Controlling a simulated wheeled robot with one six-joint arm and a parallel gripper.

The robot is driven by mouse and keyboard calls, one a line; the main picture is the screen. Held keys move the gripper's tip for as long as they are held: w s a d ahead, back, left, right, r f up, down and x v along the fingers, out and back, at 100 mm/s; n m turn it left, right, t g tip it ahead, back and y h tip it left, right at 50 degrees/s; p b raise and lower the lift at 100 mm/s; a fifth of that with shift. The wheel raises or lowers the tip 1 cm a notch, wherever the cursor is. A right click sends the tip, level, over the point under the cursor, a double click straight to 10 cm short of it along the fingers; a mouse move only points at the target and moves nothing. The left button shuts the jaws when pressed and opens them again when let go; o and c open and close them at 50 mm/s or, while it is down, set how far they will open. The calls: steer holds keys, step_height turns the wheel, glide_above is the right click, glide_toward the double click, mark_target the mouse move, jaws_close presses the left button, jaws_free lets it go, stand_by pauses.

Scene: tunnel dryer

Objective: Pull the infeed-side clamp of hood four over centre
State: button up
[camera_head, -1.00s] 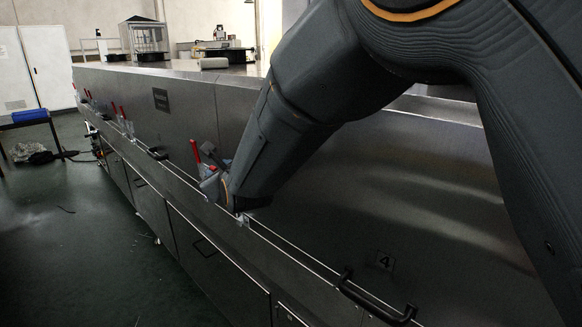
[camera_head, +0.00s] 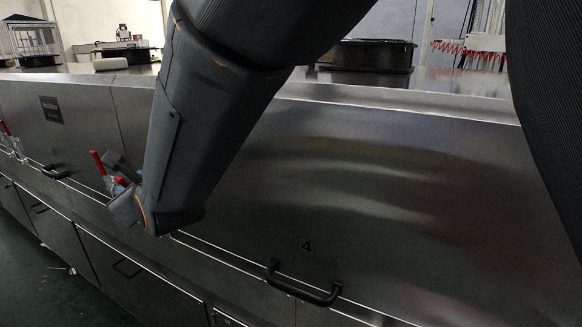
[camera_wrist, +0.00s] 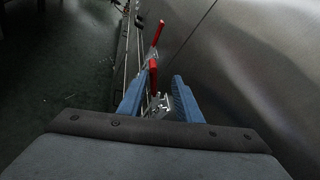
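In the wrist view, a red-handled clamp (camera_wrist: 153,77) with a bright metal base lies between and ahead of the blue fingers of my gripper (camera_wrist: 157,86). Another red handle (camera_wrist: 158,34) leans up beyond it. The fingers are apart, with no visible grip. My arm hides part of the hood.
Steel hood panels run left, with another black handle (camera_head: 55,172) and more red clamp handles (camera_head: 5,128). A ledge and drawer fronts lie below. A black bin (camera_head: 372,56) stands on top behind. Dark green floor (camera_head: 30,270) is open at lower left.

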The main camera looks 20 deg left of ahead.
steer(key=shift+d+r, duration=0.1)
steer(key=v, duration=0.8)
steer(key=shift+s+d, duration=0.35)
stand_by(0.5)
steer(key=shift+b, duration=0.5)
